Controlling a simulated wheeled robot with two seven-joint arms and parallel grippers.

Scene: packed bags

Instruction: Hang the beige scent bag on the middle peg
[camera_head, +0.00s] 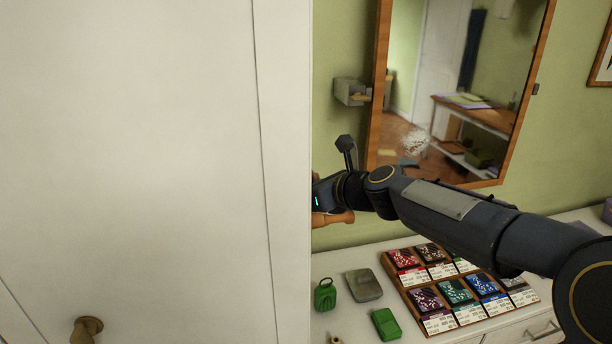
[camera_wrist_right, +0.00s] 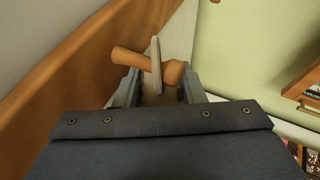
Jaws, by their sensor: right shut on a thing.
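My right gripper (camera_head: 319,200) is at the edge of the white panel in the head view, which hides its fingertips. In the right wrist view the fingers (camera_wrist_right: 157,92) stand on either side of a pale, narrow, upright strip, which appears to be the loop of the beige scent bag (camera_wrist_right: 156,66). The bag's body cannot be made out. A wooden peg (camera_wrist_right: 140,64) crosses behind the strip; whether the strip is around it I cannot tell. A wooden peg (camera_head: 338,218) also shows just below the gripper in the head view. My left gripper is not in view.
A large white panel (camera_head: 150,150) fills the head view's left side, with a wooden knob (camera_head: 86,328) low on it. A wood-framed mirror (camera_head: 377,95) hangs behind my right arm. Below, a tray (camera_head: 408,292) holds several coloured packets, with green items (camera_head: 385,324) beside it.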

